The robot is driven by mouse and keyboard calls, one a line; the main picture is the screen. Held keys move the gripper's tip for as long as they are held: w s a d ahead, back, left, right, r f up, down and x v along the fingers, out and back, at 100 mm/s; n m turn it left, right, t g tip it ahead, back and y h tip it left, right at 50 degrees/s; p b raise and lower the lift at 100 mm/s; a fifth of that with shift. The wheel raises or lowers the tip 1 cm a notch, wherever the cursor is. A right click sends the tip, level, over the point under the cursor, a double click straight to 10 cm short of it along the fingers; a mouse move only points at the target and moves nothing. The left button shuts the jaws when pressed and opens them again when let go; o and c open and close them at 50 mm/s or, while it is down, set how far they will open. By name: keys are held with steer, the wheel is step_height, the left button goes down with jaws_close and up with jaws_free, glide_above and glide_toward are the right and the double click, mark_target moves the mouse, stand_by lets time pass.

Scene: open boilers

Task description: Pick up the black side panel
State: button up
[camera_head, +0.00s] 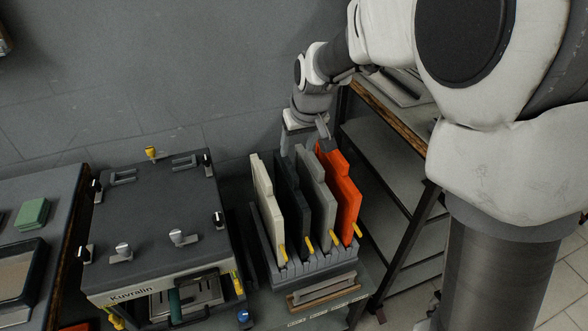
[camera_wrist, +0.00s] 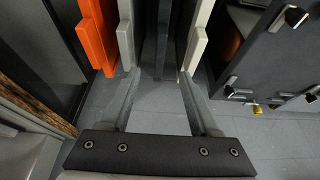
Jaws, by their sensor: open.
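The black side panel (camera_head: 290,197) stands upright in a slotted grey rack, between a cream panel (camera_head: 268,205) on its left and a grey panel (camera_head: 316,195) on its right. My gripper (camera_head: 305,143) is open near the top rear of the panels. In the wrist view the black panel (camera_wrist: 163,38) lies in line with the gap between the two fingers of my gripper (camera_wrist: 159,74). The left fingertip is near the grey panel (camera_wrist: 126,35) and the right one near the cream panel (camera_wrist: 197,42). I cannot tell whether the fingers touch any panel.
An orange panel (camera_head: 341,188) stands at the rack's (camera_head: 315,268) right end. A dark boiler unit (camera_head: 160,225) with latches on top stands to the left. A shelf unit (camera_head: 395,165) is on the right, and a grey wall (camera_head: 150,80) is behind.

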mark_target(288, 176)
steer(key=b+x, duration=0.3)
steer(key=x, duration=1.4)
steer(key=shift+c, duration=0.3)
steer(key=shift+s, duration=0.1)
jaws_close()
steer(key=shift+r, duration=0.1)
stand_by(0.4)
